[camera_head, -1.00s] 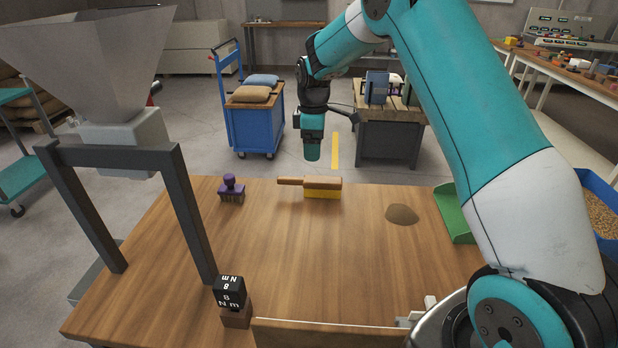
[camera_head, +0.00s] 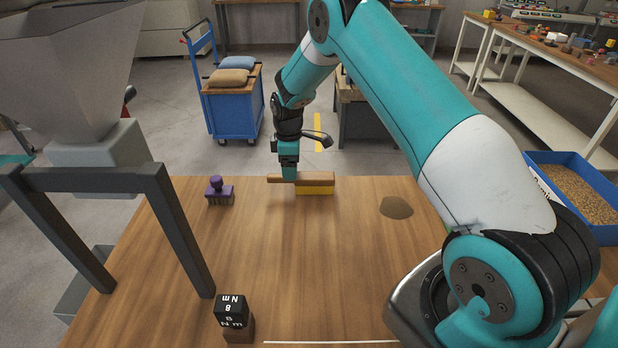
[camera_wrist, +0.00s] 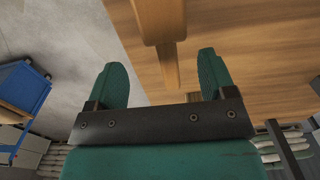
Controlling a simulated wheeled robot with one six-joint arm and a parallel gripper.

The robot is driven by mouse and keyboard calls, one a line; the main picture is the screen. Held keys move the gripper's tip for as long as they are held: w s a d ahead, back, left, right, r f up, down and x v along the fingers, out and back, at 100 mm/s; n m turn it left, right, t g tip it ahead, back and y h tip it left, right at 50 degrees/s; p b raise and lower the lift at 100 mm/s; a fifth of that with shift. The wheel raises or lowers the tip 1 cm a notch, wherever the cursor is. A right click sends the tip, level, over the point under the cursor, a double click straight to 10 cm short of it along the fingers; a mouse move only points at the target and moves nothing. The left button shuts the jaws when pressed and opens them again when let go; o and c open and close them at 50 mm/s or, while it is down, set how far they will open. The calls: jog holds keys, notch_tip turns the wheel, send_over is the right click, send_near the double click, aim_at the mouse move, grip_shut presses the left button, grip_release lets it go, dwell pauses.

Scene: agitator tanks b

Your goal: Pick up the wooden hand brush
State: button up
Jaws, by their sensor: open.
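The wooden hand brush (camera_head: 318,180) lies near the far edge of the table, with yellow bristles below its block and its handle pointing left. My gripper (camera_head: 289,175) is over the handle in the head view, pointing down. In the wrist view the two green fingers of my gripper (camera_wrist: 164,75) are spread, with the handle of the brush (camera_wrist: 163,25) running into the gap between them. The fingers do not appear closed on it.
A purple stamp-like brush (camera_head: 219,191) stands left of the hand brush. A brown pile (camera_head: 396,207) lies to the right. A black labelled cube (camera_head: 231,309) sits in front. A hopper frame (camera_head: 180,225) stands at the left. The middle of the table (camera_head: 300,260) is clear.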

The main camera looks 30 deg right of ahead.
aim_at(301, 183)
jog(key=shift+f, duration=0.7)
jog(key=f+p, duration=0.1)
jog(key=f, duration=0.1)
jog(key=s+f+p, duration=0.1)
jog(key=f, duration=0.1)
jog(key=shift+f+p, duration=0.1)
jog(key=shift+p, duration=0.3)
jog(key=shift+f, duration=0.55)
jog(key=c, duration=1)
jog(key=shift+w, duration=0.1)
jog(key=shift+c, duration=0.5)
jog(key=shift+r, duration=0.15)
